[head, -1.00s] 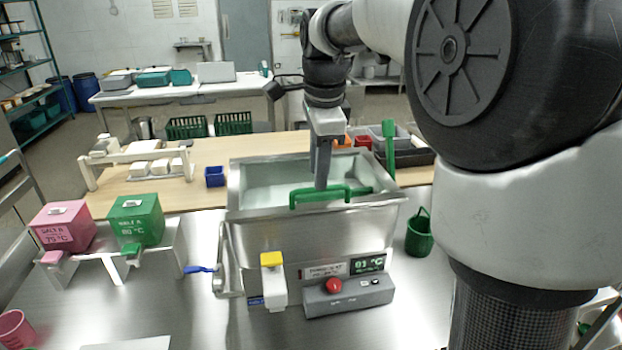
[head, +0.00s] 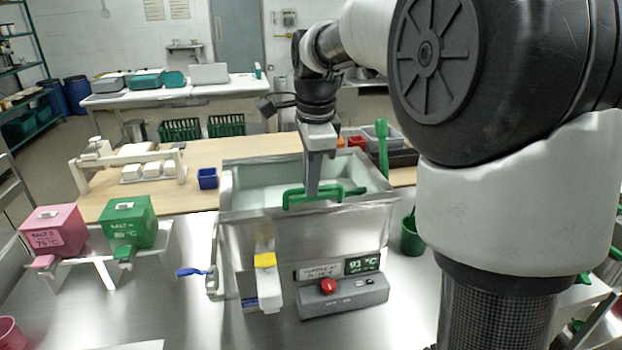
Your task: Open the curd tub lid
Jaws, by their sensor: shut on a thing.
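The curd tub (head: 280,236) is a steel, box-shaped vessel at the middle of the head view. A pale surface (head: 258,192) shows inside its rim; I cannot tell whether it is a lid panel or the contents. A green bar handle (head: 296,199) lies along the front of the tub's top. My gripper (head: 312,192) points down from above, shut on the green handle near its middle. The fingertips are partly hidden at the handle.
Pink (head: 52,230) and green (head: 128,222) salt boxes stand on a rack at left. A control box (head: 343,297) with a red button sits in front of the tub. A green bucket (head: 411,238) stands at right. The steel tabletop at front left is mostly clear.

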